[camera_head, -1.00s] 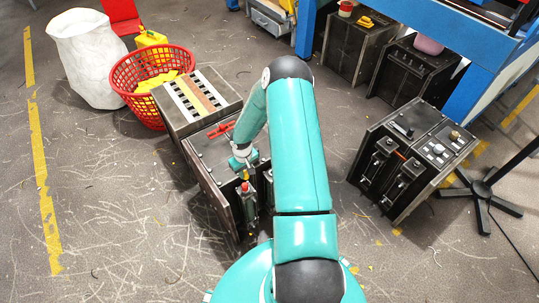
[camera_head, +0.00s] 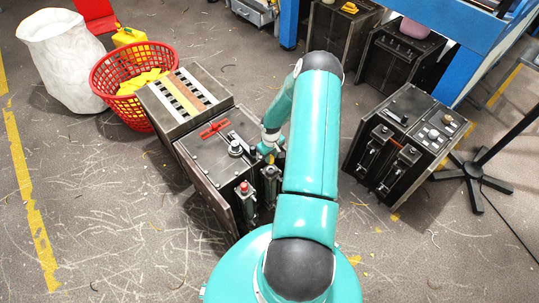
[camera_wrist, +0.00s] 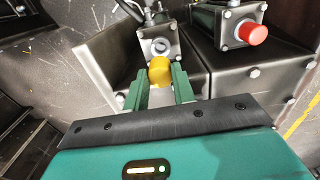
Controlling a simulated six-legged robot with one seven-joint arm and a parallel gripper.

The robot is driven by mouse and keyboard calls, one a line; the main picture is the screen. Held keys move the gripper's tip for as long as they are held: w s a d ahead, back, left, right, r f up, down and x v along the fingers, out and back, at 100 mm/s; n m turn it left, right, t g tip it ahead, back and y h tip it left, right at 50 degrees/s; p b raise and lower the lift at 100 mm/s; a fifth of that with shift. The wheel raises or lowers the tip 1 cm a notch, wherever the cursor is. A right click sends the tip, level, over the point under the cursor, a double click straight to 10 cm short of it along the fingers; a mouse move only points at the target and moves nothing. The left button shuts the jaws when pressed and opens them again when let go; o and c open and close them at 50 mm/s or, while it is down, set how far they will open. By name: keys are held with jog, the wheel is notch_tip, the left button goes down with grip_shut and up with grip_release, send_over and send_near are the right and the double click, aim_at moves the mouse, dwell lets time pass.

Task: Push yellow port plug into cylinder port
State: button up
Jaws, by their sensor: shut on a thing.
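The yellow port plug (camera_wrist: 159,72) is held between the green fingers of my gripper (camera_wrist: 161,82), which is shut on it. The plug is just in front of the open round port (camera_wrist: 159,47) on the end block of a cylinder; whether they touch is unclear. In the head view my gripper (camera_head: 269,149) is at the top of the right-hand cylinder (camera_head: 271,182), and the plug is mostly hidden. The neighbouring cylinder (camera_head: 246,203) has a red plug (camera_head: 244,186) in its port; that plug also shows in the wrist view (camera_wrist: 255,34).
The cylinders are on the front of a dark metal box (camera_head: 213,150) with a red handle. A striped box (camera_head: 188,97) and a red basket (camera_head: 117,97) stand behind at left.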

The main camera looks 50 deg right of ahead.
aim_at(271, 161)
jog(key=shift+s+a+f, duration=0.1)
jog(key=shift+f, duration=2)
jog(key=shift+f, duration=1.1)
jog(key=shift+c, duration=0.4)
jog(key=o, duration=1.1)
jog(key=shift+r, duration=0.1)
notch_tip(271, 161, up, 14)
jog(key=shift+f, duration=0.2)
